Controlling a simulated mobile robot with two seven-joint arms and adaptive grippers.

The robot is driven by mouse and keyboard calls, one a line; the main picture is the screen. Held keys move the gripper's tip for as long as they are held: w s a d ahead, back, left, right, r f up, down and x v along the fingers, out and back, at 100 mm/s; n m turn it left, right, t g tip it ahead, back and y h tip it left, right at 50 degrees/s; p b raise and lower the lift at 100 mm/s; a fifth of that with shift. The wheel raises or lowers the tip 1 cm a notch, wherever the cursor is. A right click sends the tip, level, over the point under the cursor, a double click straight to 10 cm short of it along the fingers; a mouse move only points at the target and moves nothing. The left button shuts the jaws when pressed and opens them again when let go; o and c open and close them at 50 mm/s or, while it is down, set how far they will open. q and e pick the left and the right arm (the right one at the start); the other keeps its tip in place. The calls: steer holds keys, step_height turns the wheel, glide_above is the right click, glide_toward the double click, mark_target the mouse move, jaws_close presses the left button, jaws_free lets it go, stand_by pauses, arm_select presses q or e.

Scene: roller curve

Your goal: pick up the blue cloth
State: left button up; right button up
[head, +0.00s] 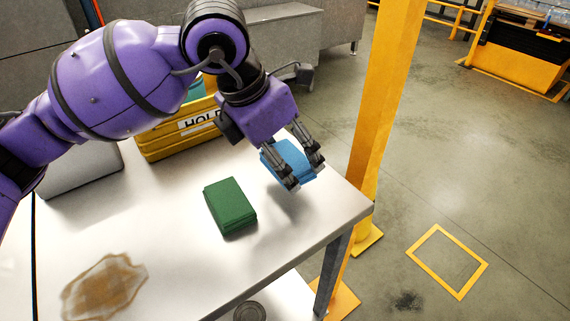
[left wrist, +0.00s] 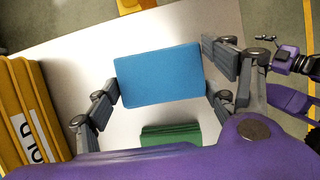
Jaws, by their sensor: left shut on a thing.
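The blue cloth (head: 287,158) is a folded block between the fingers of my left gripper (head: 305,172), near the table's right end in the head view. The gripper is shut on it. A shadow on the table beneath suggests the cloth is slightly above the top. In the left wrist view the blue cloth (left wrist: 158,75) fills the space between the fingers of the left gripper (left wrist: 163,92), which touch or nearly touch its left and right ends.
A folded green cloth (head: 230,206) lies on the white table (head: 180,250), left of the gripper. A yellow bin (head: 165,142) marked "HOLD" stands behind. A brown stain (head: 104,288) marks the near left of the tabletop. A yellow post (head: 380,90) stands beyond the table's right edge.

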mark_target(293, 167)
arm_select(q)
steer(key=s+r, duration=0.1)
steer(key=r, duration=0.1)
steer(key=s+r, duration=0.2)
steer(key=shift+s+a+r, duration=0.1)
steer(key=shift+s, duration=0.1)
steer(key=s+r, duration=0.4)
steer(key=s, duration=0.6)
steer(key=shift+a+r, duration=0.35)
steer(key=shift+r, duration=0.05)
